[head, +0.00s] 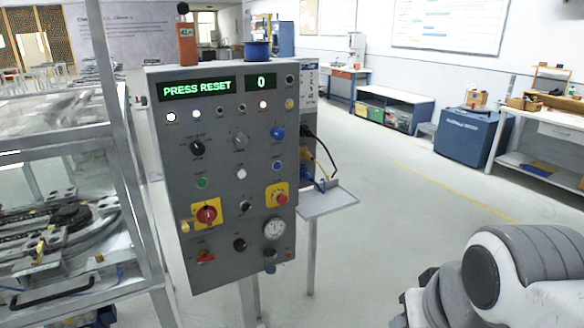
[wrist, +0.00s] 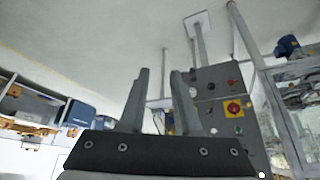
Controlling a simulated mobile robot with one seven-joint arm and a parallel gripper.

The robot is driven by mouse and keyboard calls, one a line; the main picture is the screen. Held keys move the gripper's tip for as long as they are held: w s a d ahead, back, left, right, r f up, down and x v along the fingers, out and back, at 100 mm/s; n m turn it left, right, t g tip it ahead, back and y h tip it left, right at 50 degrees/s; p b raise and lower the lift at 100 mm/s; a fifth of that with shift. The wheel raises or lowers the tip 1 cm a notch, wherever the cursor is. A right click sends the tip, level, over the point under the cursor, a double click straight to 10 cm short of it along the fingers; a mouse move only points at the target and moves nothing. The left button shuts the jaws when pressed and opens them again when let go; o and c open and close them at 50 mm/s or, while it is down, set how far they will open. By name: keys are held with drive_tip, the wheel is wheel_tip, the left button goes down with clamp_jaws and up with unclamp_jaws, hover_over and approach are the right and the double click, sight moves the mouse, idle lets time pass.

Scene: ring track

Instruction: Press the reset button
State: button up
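The grey control panel (head: 222,150) stands left of centre in the head view. Its green display (head: 198,88) reads "PRESS RESET" and a smaller display (head: 262,82) reads "0".
A red rotary switch (head: 206,214) and a red mushroom button (head: 279,197) sit on yellow plates. A metal-framed enclosure (head: 70,140) stands close on the panel's left. A small side shelf (head: 328,203) juts out right. The floor (head: 390,220) right of it is clear.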

clamp_jaws()
idle(1.1)
